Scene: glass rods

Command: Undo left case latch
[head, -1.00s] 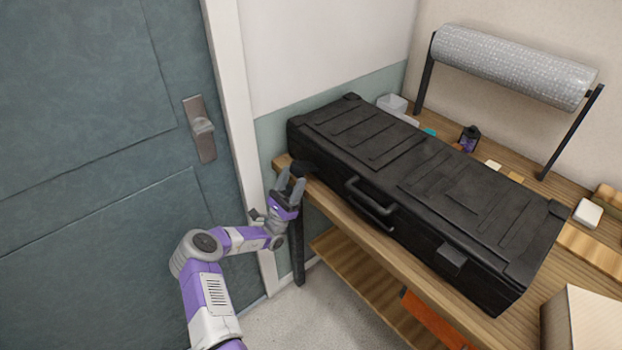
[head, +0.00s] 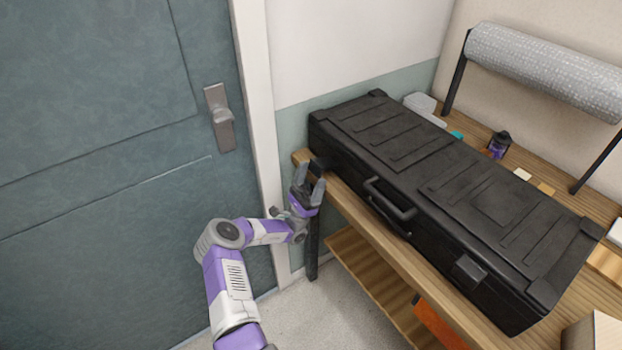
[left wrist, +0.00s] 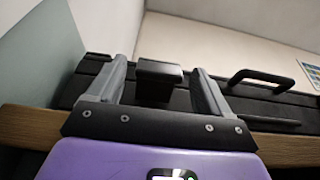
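The black case (head: 440,180) lies closed on a wooden bench. Its left latch (head: 318,164) is a dark block on the front face near the left end; in the left wrist view the latch (left wrist: 158,80) sits between the finger lines and seems to stick out toward me. My left gripper (head: 310,178) is just in front of it. In the left wrist view my left gripper (left wrist: 158,88) is open, with a gap on each side of the latch. The right latch (head: 468,270) lies against the front. My right gripper is not in view.
The case handle (head: 390,200) sticks out right of the left latch. The bench (head: 345,195) has a front edge below the case. A grey door (head: 100,150) stands at the left. A wrap roll (head: 545,70) and small items are behind the case.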

